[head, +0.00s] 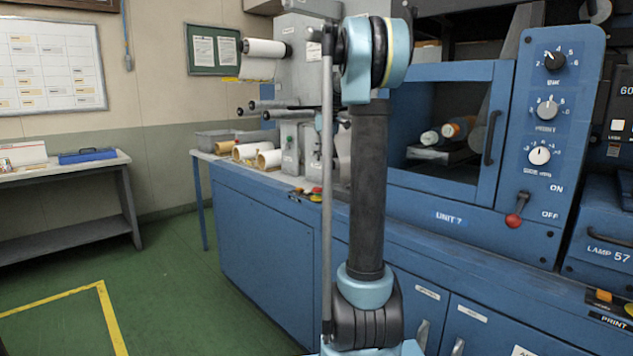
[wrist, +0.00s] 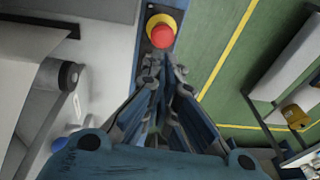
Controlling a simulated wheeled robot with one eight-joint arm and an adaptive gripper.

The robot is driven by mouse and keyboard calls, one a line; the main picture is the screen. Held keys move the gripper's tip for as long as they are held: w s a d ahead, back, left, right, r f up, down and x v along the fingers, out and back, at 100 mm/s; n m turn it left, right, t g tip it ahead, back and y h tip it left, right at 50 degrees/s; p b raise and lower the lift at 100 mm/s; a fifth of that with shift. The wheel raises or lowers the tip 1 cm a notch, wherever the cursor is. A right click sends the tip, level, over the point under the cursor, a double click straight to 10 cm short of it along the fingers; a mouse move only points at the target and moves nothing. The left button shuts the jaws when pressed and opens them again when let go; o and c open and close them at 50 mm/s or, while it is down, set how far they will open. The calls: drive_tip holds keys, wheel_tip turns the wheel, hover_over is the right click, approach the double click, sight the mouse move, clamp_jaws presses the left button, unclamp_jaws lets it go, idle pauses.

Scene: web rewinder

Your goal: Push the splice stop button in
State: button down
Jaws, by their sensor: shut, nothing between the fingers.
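A red mushroom button on a yellow collar (wrist: 161,33), which looks like the splice stop button, is at the top of the wrist view on a narrow blue-grey panel. My gripper (wrist: 160,78) is shut and empty. Its fingertips point towards the button and appear just below it in the picture. I cannot tell whether they touch it or how far off they are. In the head view a small red and yellow button (head: 316,191) is on the front edge of the blue machine's counter, left of my arm.
The long blue machine cabinet (head: 262,225) runs along the right, with paper rolls (head: 268,158) on its counter. A red-knobbed ON/OFF lever (head: 514,220) is at the right. A side table (head: 60,170) stands at the left. Green floor between them is clear.

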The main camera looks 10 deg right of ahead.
approach(318, 192)
drive_tip(key=w+f, duration=0.2)
drive_tip(key=f, duration=0.1)
drive_tip(key=w+a+f, duration=0.1)
drive_tip(key=f, duration=0.1)
drive_tip(key=shift+w+a, duration=0.15)
drive_tip(key=shift+w, duration=0.15)
drive_tip(key=shift+f, duration=0.3)
